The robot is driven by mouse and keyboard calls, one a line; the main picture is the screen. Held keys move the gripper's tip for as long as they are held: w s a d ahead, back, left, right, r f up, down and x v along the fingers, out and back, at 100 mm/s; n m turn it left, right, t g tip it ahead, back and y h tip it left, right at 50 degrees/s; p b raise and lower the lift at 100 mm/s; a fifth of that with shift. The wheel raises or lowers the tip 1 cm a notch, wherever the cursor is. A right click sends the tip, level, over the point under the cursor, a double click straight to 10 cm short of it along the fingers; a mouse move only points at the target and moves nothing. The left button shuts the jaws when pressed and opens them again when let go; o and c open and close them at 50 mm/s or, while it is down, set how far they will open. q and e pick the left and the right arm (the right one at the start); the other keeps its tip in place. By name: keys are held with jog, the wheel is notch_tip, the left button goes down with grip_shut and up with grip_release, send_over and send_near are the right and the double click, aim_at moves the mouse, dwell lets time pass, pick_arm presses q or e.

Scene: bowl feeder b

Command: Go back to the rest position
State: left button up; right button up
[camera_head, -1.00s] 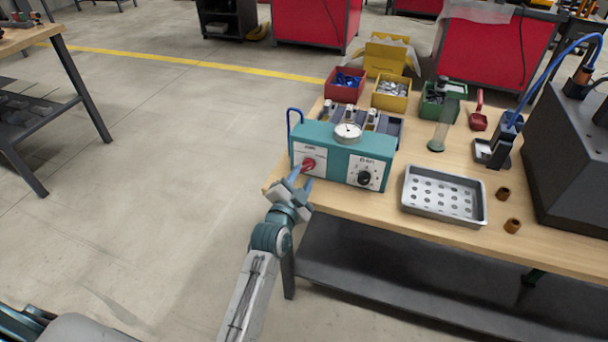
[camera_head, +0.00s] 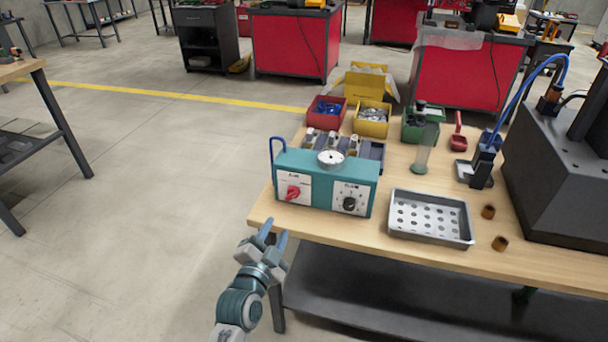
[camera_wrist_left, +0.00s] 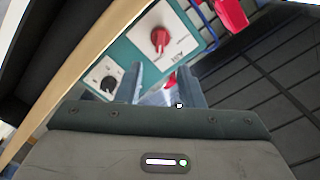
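My left gripper (camera_head: 274,235) is open and empty, its two blue-grey fingers apart, in front of and below the left corner of the teal control box (camera_head: 325,168). It is clear of the box and the table edge. The box has a red knob (camera_head: 292,192), a black dial (camera_head: 349,204) and a round gauge on top. In the left wrist view the open fingers (camera_wrist_left: 163,85) point toward the box, with the red knob (camera_wrist_left: 160,40) beyond them and the black dial (camera_wrist_left: 107,84) to the left. My right gripper is in neither view.
The wooden table (camera_head: 300,228) holds a perforated metal tray (camera_head: 400,234), two brown rings (camera_head: 488,211), a green-based clear cylinder (camera_head: 424,150), and red (camera_head: 318,118), yellow (camera_head: 372,128) and green bins. A dark machine (camera_head: 560,170) stands at right. Open floor lies left of the table.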

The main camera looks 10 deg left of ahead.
pick_arm(q)
jog(key=shift+f, duration=0.1)
